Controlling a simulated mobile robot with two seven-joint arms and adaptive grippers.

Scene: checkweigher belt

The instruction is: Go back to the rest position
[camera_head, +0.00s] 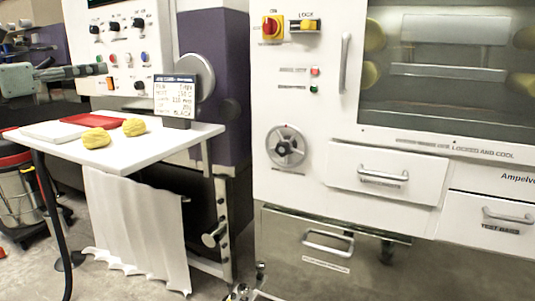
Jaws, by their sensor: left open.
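My left gripper (88,72) comes in from the left edge of the head view, above the white table (185,133). Its fingers point right. It is open, with nothing seen between the fingers, and it is apart from everything on the table. My right gripper is not in view.
Two yellow lumpy items (96,138) and a red tray (93,118) lie on the table. A label card (173,97) stands at its back right. A white cabinet (300,210) with a window, handles and a dial fills the right. A red-and-grey canister (20,190) stands at left.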

